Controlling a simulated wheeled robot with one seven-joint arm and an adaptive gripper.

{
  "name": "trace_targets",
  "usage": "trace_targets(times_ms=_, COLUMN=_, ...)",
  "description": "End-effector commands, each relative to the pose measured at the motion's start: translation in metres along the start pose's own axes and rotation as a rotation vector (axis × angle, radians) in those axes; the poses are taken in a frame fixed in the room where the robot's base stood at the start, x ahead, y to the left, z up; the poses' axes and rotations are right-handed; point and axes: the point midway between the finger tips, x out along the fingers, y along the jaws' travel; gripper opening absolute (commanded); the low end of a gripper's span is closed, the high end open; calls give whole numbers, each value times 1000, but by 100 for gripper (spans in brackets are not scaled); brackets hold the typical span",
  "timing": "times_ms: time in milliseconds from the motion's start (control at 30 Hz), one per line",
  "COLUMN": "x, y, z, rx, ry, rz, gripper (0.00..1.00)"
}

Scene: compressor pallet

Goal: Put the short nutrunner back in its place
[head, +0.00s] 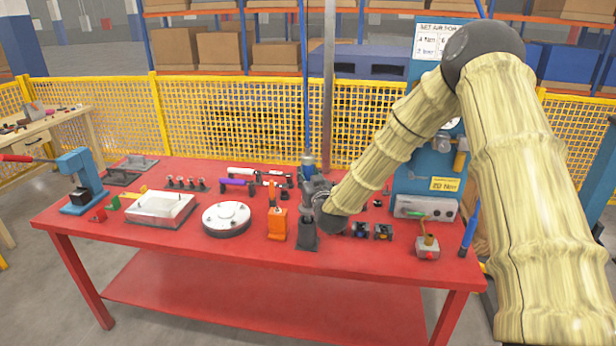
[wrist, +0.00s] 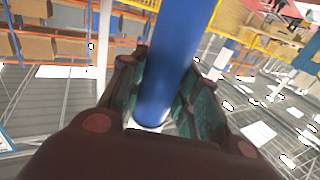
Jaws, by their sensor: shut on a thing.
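My gripper (head: 316,190) is over the middle of the red table in the head view. In the wrist view my gripper (wrist: 160,95) has its two dark fingers with green pads closed around a blue cylinder, which I take to be the short nutrunner (wrist: 178,45). In the head view a small blue and grey top of the nutrunner (head: 308,160) shows above the gripper. A dark grey holder (head: 307,236) stands right below the gripper. The gripper hides the tool's lower end, so I cannot tell whether it is in the holder.
An orange holder (head: 277,225) with an orange-handled tool stands just left of the grey one. Two small dark blocks (head: 372,231) are to the right. A round white flange (head: 227,217) and a blue panel (head: 430,170) flank the area. The red table's (head: 240,257) front strip is clear.

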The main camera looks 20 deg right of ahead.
Motion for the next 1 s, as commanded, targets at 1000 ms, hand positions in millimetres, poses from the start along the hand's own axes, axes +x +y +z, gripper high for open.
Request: trace_targets(times_ms=1000, x=1, y=0, z=12, rx=0, ry=3, rz=0, gripper=0)
